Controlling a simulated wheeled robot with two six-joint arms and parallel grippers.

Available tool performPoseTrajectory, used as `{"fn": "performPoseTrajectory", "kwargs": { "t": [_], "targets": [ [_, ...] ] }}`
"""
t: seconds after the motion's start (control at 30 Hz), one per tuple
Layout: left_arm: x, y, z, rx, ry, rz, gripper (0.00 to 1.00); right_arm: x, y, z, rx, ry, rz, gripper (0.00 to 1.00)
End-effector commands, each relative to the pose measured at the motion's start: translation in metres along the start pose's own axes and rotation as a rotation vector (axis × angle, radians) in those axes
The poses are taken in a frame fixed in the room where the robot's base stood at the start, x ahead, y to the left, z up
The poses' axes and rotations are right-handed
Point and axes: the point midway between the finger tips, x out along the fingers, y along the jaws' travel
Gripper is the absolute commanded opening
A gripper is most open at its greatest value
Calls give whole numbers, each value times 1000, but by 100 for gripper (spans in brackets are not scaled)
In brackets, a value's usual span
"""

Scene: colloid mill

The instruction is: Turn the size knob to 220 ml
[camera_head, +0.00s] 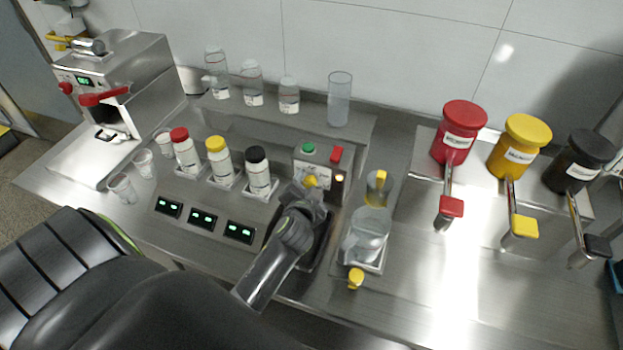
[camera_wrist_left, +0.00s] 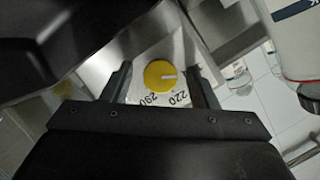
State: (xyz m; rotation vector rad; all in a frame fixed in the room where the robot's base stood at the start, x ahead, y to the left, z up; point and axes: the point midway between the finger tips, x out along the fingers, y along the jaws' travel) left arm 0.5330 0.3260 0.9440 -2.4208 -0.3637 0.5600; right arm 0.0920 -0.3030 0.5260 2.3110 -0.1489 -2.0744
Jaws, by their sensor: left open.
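The yellow size knob (camera_head: 311,181) is on the front of a metal control box (camera_head: 326,165) with a green button and a red switch. My left gripper (camera_head: 309,192) is at the box front. In the left wrist view its open fingers (camera_wrist_left: 162,80) stand either side of the knob, with gaps on both sides. My right gripper is out of view.
Red, yellow and black dispensers (camera_head: 458,135) are at the right. A metal machine (camera_head: 125,85) is at the far left.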

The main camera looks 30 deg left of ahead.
Motion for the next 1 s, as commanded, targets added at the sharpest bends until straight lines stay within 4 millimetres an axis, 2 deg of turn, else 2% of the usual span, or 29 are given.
{"fn": "performPoseTrajectory", "kwargs": {
  "t": [0.2, 0.33, 0.53, 0.77, 1.0],
  "targets": [
    [0, 0, 0, 0, 0, 0, 53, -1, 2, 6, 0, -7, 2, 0],
    [0, 0, 0, 0, 0, 0, 36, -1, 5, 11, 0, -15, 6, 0],
    [0, 0, 0, 0, 0, 1, 9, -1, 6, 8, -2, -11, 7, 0],
    [0, 1, 0, 14, -1, -4, 9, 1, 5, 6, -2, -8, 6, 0],
    [1, 3, 1, 104, -7, -37, 9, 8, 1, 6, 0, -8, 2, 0]
  ]
}}
